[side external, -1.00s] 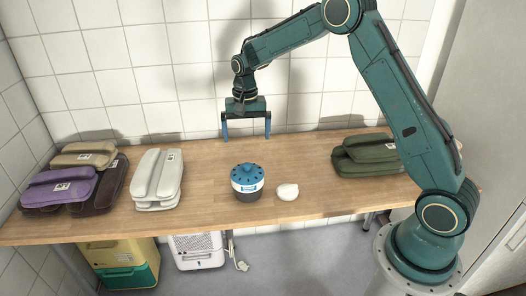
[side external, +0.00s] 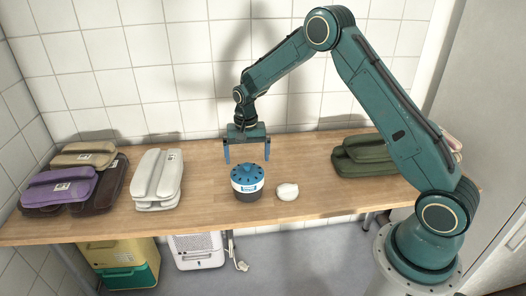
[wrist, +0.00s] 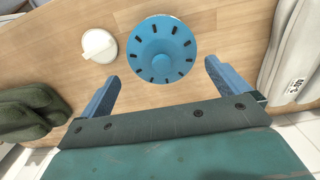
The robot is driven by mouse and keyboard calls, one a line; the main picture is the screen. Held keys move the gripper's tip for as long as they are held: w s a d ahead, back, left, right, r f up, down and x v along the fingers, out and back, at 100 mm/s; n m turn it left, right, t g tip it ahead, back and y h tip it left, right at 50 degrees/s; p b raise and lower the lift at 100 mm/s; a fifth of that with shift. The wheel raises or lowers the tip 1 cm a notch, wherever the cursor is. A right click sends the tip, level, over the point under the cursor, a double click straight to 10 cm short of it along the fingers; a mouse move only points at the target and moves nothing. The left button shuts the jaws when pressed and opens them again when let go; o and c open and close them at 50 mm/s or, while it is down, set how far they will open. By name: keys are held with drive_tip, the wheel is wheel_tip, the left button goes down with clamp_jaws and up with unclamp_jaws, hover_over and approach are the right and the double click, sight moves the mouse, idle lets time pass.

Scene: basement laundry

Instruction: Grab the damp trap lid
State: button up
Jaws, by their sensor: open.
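The damp trap is a short round tub (side external: 247,195) with a white band and a dark grey base, standing upright on the wooden table. Its blue lid (side external: 248,176) sits on top, with dark slots in a ring and a raised centre. In the wrist view the lid (wrist: 162,50) lies ahead of the fingers, roughly centred between them. My gripper (side external: 247,158) is open and empty, pointing down, with its blue fingers above and slightly behind the lid. The fingers (wrist: 160,88) also show in the wrist view, apart from the lid.
A small white rounded object (side external: 287,191) lies close to the right of the trap. Folded white fabric (side external: 157,180), a purple bundle (side external: 60,189) and green folded fabric (side external: 365,156) lie farther off.

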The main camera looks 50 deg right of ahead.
sight(247, 165)
drive_tip(key=shift+w+a+f, duration=0.1)
drive_tip(key=shift+f, duration=2.15)
drive_tip(key=c, duration=0.9)
drive_tip(key=shift+f, duration=0.1)
drive_tip(key=shift+c, duration=1)
